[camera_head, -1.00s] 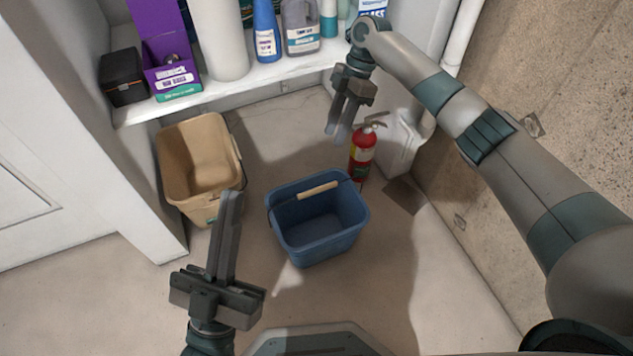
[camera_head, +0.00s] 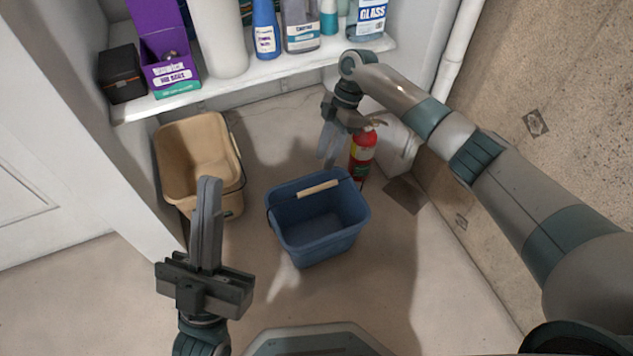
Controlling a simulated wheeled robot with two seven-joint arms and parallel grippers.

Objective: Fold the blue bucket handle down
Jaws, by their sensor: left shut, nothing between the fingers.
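The blue bucket (camera_head: 318,235) stands upright on the floor in the middle of the head view. Its handle has a pale wooden grip (camera_head: 318,189), which shows across the far part of the opening, near the far rim. I cannot tell whether it touches the rim. My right gripper (camera_head: 327,164) hangs just beyond the far rim, fingers pointing down, seemingly slightly apart and empty. I cannot tell how far above the rim it is. My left gripper (camera_head: 210,182) is shut and empty, left of the bucket, with its fingers pointing away from me.
A tan bucket (camera_head: 190,150) stands behind my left gripper by the shelf. A red fire extinguisher (camera_head: 362,158) stands close behind the blue bucket's right side. A white shelf (camera_head: 280,72) with several bottles and boxes runs along the back. Floor right of the bucket is clear.

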